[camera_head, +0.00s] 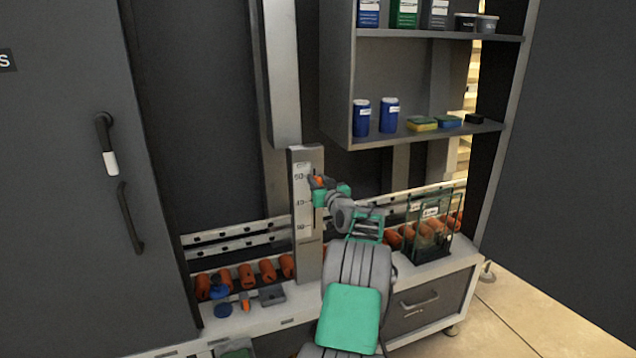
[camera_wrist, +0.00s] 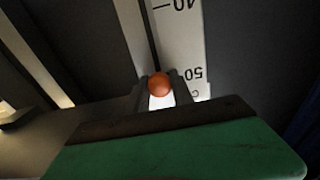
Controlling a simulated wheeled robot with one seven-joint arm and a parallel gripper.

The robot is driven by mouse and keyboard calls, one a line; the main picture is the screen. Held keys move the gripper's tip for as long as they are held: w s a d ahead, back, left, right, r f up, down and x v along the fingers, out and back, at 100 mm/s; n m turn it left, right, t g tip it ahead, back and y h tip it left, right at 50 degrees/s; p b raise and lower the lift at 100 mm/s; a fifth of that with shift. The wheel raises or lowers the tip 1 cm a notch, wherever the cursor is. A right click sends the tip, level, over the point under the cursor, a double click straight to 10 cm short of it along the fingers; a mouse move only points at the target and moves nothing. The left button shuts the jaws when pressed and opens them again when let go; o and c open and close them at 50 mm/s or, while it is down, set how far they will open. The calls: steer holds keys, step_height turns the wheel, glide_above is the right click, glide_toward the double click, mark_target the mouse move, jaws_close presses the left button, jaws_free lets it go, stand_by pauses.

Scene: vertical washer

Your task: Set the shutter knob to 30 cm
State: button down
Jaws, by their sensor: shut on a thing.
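The orange round shutter knob (camera_head: 318,181) sits on the upright slot of a white scale plate (camera_head: 301,212) on a grey post. The plate is marked 50 near the top, 40 in the middle and 30 low down. The knob is about level with the 50 mark, near the top of the scale. In the wrist view the knob (camera_wrist: 159,84) lies between the two dark fingers of my gripper (camera_wrist: 161,86), which is shut on it. The scale there (camera_wrist: 184,40) appears upside down, with 50 beside the knob and 40 farther up the picture.
A shelf unit (camera_head: 430,132) with blue bottles and sponges stands right of the post. Below, a bench with a row of orange rollers (camera_head: 245,276) and a glass-sided box (camera_head: 432,235) flanks my arm. A dark cabinet with handles (camera_head: 105,145) is at left.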

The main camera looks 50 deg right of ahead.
step_height(320, 180, down, 20)
steer(key=b, duration=1.8)
steer(key=shift+r, duration=0.2)
steer(key=shift+f, duration=0.1)
steer(key=c, duration=1.4)
jaws_free()
steer(key=shift+c, duration=0.2)
steer(key=o, duration=0.3)
steer(key=shift+r, duration=0.2)
glide_toward(314, 224)
steer(key=shift+s+a+f, duration=0.2)
steer(key=shift+s+a, duration=0.15)
steer(key=shift+s, duration=0.35)
